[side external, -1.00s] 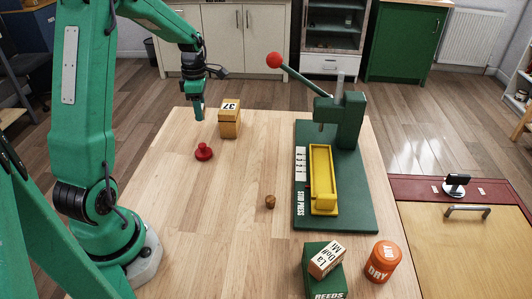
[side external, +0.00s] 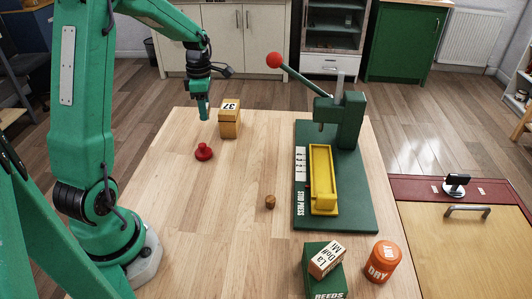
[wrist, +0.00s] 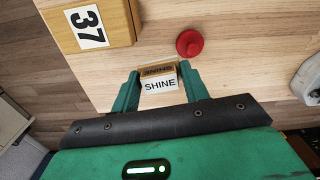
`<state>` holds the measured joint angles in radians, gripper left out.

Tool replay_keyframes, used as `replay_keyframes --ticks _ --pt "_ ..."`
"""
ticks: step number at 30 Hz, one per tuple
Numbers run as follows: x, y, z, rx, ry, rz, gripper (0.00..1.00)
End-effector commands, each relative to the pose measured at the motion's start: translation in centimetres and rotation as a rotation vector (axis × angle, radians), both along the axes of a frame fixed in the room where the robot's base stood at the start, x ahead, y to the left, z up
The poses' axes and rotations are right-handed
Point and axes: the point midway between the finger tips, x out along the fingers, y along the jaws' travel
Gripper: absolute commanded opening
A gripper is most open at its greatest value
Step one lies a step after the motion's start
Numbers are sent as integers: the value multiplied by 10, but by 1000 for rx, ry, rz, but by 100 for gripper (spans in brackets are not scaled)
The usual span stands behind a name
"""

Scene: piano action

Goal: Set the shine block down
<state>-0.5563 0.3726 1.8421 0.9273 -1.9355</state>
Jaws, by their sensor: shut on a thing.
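The shine block (wrist: 160,85), small with a white SHINE label and a tan end, sits between the two green fingers of my gripper (wrist: 159,71) in the wrist view. My gripper is shut on it. In the side external view my gripper (side external: 204,114) points down near the far left of the table, just left of the yellow-brown box marked 37 (side external: 229,125). The block cannot be made out there. Whether the block touches the table is unclear.
A red knob-shaped piece (side external: 204,152) stands nearer the camera than my gripper. A small brown piece (side external: 270,201) lies mid-table. The green stud press (side external: 343,200) holds a yellow tray on the right. A REEDS box (side external: 325,280) and orange tub (side external: 384,262) stand in front.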

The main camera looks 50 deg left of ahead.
Motion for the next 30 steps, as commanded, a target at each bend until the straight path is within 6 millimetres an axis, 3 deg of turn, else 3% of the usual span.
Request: replay_keyframes --ticks 8,20,30 --pt "10 -41 2 0 0 -21 23" --pt "16 -146 4 0 -1 -65 23" --pt "-2 -233 5 0 -1 -103 23"
